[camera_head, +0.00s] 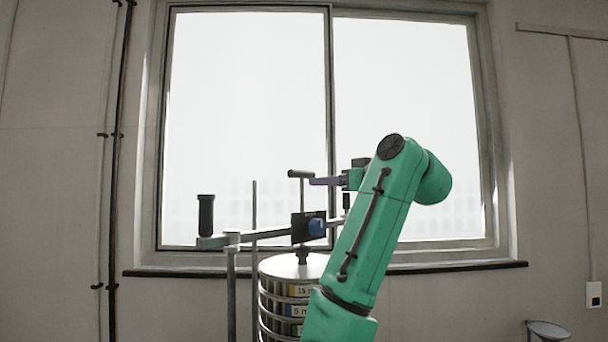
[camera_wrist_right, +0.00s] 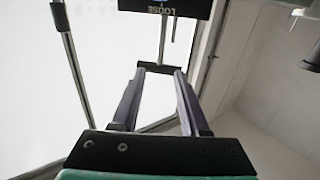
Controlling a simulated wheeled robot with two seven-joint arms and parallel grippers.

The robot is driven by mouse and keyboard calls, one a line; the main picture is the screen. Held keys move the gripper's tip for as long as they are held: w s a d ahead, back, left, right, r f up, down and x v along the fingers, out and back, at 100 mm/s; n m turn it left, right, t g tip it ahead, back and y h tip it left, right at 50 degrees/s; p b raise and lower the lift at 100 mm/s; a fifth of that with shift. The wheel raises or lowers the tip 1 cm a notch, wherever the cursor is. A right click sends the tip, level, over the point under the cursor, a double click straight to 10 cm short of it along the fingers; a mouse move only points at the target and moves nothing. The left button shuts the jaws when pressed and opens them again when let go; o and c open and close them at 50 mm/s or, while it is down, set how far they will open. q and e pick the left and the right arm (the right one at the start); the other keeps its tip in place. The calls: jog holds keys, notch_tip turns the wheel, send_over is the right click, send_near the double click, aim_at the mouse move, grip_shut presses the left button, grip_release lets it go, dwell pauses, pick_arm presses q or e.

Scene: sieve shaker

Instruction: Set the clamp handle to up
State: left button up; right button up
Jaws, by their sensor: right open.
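The clamp handle (camera_head: 300,174), a T-shape with a dark crossbar on a thin stem, stands upright above a black block (camera_head: 304,230) with a blue knob. In the right wrist view the handle's crossbar (camera_wrist_right: 162,68) lies at my fingertips, and the block (camera_wrist_right: 165,8) reads "LOOSE". My right gripper (camera_head: 314,181) comes from the right at crossbar height, its purple fingers open. In the right wrist view, the gripper (camera_wrist_right: 160,74) has a finger near each crossbar end; I cannot tell whether they touch it. My left gripper is out of view.
The sieve stack (camera_head: 292,268) stands below the block. A metal arm with a black grip (camera_head: 206,215) reaches left on posts. My green right arm hides the stack's right side. A window and its sill (camera_head: 440,267) lie behind. Space left of the grip is clear.

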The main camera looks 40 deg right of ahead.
aim_at(303, 185)
jog(key=w+p, duration=0.2)
jog(key=w, duration=0.4)
jog(key=shift+w+d, duration=0.1)
jog(key=shift+w, duration=0.15)
jog(key=w, duration=0.2)
jog(key=w+p, duration=0.1)
jog(key=shift+w+d+f, duration=0.1)
jog(key=shift+d+f, duration=0.05)
jog(key=shift+f, duration=0.15)
jog(key=shift+s, duration=0.3)
jog(key=shift+c, duration=1)
jog(key=shift+w, duration=0.1)
grip_shut()
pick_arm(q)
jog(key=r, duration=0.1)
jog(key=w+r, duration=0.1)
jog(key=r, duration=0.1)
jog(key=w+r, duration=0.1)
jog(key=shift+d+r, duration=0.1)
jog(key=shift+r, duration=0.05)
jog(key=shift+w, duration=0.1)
